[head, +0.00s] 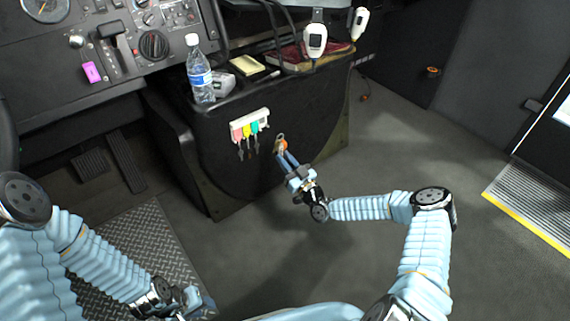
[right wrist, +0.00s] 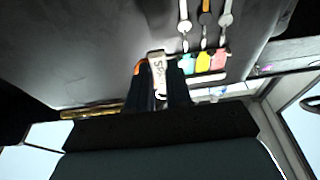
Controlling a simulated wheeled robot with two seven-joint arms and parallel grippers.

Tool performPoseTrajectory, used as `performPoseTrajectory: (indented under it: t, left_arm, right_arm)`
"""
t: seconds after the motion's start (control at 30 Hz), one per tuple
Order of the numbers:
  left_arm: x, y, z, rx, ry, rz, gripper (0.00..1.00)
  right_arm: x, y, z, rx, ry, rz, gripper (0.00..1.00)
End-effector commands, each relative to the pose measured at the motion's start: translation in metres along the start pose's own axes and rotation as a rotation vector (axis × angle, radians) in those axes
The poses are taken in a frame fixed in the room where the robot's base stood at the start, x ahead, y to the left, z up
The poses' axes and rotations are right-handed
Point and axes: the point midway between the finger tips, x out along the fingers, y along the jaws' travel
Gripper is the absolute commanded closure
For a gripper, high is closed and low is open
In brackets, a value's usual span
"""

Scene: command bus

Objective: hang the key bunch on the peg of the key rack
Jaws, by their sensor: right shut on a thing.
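The key rack (head: 264,113) is a white strip on the dark console's front, with red, yellow and green tagged keys hanging from it. In the right wrist view the rack (right wrist: 222,76) appears upside down, right of my fingers. My right gripper (head: 283,152) is shut on the key bunch (head: 281,144), which has an orange part and a metal ring. It holds the bunch right of and slightly below the rack, apart from it. A pale marked tag (right wrist: 157,66) shows between the fingers (right wrist: 160,85). The peg itself is not discernible. My left gripper (head: 190,300) is low at the left; its jaws are unclear.
A water bottle (head: 200,72), a yellow notepad (head: 249,67), a red book (head: 287,58) and a white handset (head: 315,40) sit on the console above the rack. Pedals (head: 92,168) are at the left. The floor (head: 400,150) at the right is clear.

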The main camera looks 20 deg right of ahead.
Motion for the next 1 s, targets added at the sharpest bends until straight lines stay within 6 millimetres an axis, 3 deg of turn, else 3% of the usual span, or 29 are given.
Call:
performPoseTrajectory:
  t: [0.5,1.0]
  left_arm:
    - [0.007,-0.003,0.000,-0.002,0.001,-0.001,0.64]
    - [0.008,-0.003,0.000,-0.001,0.000,0.000,0.64]
  right_arm:
    - [0.035,-0.002,0.010,0.001,-0.003,-0.005,1.00]
    - [0.040,-0.002,0.011,0.001,-0.004,-0.005,1.00]
